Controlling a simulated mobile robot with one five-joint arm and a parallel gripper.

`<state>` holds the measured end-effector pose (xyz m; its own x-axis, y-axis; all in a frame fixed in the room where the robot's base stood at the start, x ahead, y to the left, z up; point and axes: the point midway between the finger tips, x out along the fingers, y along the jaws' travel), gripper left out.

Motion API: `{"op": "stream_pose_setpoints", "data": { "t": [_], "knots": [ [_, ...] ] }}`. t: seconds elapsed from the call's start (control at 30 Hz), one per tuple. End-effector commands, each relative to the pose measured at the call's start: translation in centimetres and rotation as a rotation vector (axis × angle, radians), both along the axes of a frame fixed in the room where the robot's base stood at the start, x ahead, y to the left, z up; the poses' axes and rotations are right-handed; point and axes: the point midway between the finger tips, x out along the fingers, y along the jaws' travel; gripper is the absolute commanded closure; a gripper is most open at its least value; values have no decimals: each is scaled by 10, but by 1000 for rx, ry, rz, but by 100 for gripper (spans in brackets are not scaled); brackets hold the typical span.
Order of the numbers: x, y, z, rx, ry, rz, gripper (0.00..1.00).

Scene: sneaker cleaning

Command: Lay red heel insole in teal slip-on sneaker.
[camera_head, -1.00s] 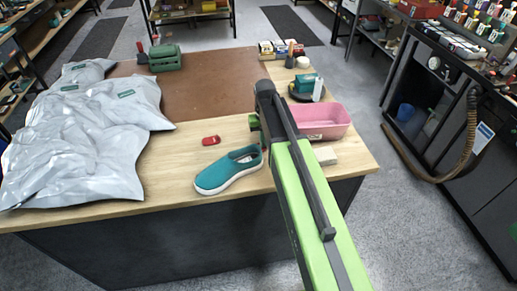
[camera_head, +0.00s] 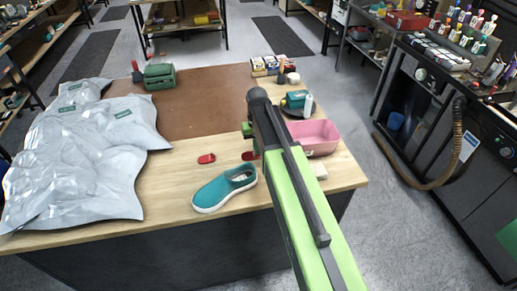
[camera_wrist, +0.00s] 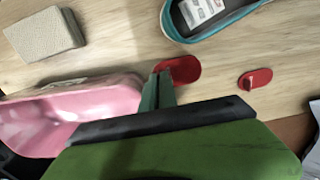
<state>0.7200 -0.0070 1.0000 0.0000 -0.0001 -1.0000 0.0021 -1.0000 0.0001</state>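The teal slip-on sneaker (camera_head: 224,188) lies on the wooden table near its front edge, opening up. Part of it shows at the top of the wrist view (camera_wrist: 212,22), with a pale label inside. My gripper (camera_head: 249,140) is to the right of and above the sneaker, its green fingers (camera_wrist: 157,88) close together. They appear shut on the red heel insole (camera_wrist: 182,68), which shows beside the fingertips and also in the head view (camera_head: 251,155). The fingers partly hide it. A second red insole-like piece (camera_head: 206,158) with a small raised tab lies loose behind the sneaker.
The pink bin (camera_head: 318,138) stands right of my gripper, with a beige block (camera_wrist: 45,34) close by. Grey plastic bags (camera_head: 80,165) cover the table's left side. A green container (camera_head: 159,76) and small boxes stand at the back. The brown mat (camera_head: 200,95) is mostly clear.

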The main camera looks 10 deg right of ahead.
Motion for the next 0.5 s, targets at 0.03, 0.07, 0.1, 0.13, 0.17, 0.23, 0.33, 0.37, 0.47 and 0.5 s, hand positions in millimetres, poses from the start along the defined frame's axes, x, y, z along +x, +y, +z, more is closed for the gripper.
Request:
{"op": "stream_pose_setpoints", "data": {
  "t": [0.03, 0.07, 0.1, 0.13, 0.17, 0.23, 0.33, 0.37, 0.47, 0.5],
  "knots": [
    [0, 0, 24, 0, 0, 0, 100],
    [0, 0, 31, 0, 0, 0, 100],
    [0, 0, 41, 0, 0, 0, 100],
    [0, 0, 49, 0, 0, 0, 100],
    [0, 0, 57, 0, 0, 0, 100],
    [0, 0, 76, 0, 0, 0, 100],
    [0, 0, 100, 0, 0, 0, 100],
    [0, 0, 106, 0, 0, 0, 100],
    [0, 0, 118, 0, 0, 0, 100],
    [0, 0, 121, 0, 0, 0, 100]
  ]
}}
